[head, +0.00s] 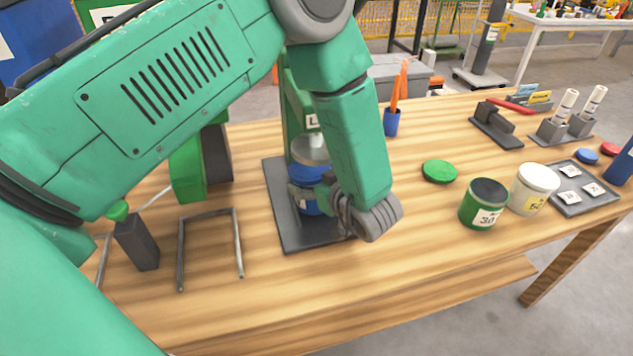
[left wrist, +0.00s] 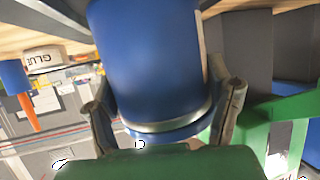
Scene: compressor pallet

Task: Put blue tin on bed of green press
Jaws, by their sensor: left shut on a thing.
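The blue tin (head: 306,175) is at the green press (head: 296,110), below its grey round ram (head: 311,150) and over the dark flat bed (head: 292,236). My left gripper (head: 322,190) is shut on the tin from the right side, and its hand covers part of it. I cannot tell whether the tin's underside touches the bed. In the left wrist view the blue tin (left wrist: 148,60) sits between the two fingers of my left gripper (left wrist: 166,112). My right gripper is not in view.
A green tin (head: 483,205), a white tin (head: 533,188) and a green lid (head: 439,171) stand to the right. A wire stand (head: 210,213) and a dark bottle (head: 137,243) are at left. A blue cup (head: 391,122) with orange items is behind. The front right tabletop is clear.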

